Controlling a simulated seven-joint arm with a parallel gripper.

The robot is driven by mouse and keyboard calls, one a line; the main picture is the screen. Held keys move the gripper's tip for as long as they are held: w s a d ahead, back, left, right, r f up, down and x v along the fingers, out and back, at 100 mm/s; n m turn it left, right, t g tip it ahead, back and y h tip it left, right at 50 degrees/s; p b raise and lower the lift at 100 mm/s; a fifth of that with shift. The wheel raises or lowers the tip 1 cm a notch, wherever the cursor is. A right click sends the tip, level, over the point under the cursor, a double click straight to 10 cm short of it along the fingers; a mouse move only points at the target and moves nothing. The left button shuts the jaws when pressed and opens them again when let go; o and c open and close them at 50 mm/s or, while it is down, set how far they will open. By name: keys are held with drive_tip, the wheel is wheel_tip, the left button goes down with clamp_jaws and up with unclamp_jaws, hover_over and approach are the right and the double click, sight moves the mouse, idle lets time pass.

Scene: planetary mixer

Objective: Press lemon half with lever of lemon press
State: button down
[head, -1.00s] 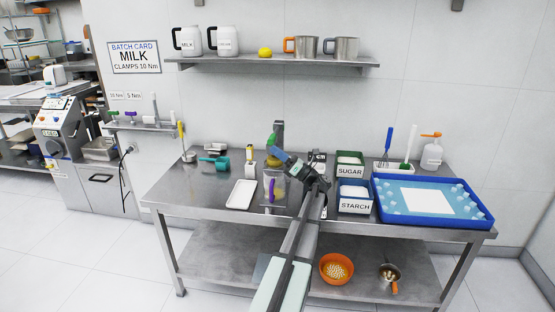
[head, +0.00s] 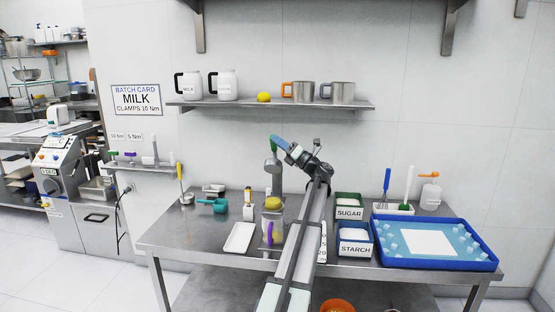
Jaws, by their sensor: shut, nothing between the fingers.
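The lemon press stands on the steel table, with a grey upright (head: 278,180) and a green-handled lever (head: 274,147) raised high. A yellow lemon half (head: 273,203) sits low in the press, below the lever and apart from it. A clear jug with a purple handle (head: 268,233) stands in front. My gripper (head: 277,139) is shut and empty, up by the green handle; whether it touches the handle is too small to tell. My arm hides part of the table right of the press.
A white tray (head: 239,238) lies left of the jug. The sugar bin (head: 348,213) and starch bin (head: 355,248) stand right of my arm, beside a blue tray (head: 487,262). A wall shelf (head: 240,104) with pots and a whole lemon (head: 264,97) hangs above.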

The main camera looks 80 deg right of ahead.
drive_tip(key=d+r+m, duration=0.1)
drive_tip(key=d+r, duration=0.1)
drive_tip(key=d, duration=0.6)
drive_tip(key=d+r+m+g, duration=0.1)
drive_tip(key=d+r, duration=0.2)
drive_tip(key=d, duration=0.5)
drive_tip(key=shift+d+r+h, duration=0.25)
drive_tip(key=shift+h, duration=0.15)
drive_tip(key=s+a+r, duration=0.3)
drive_tip(key=s+a, duration=0.6)
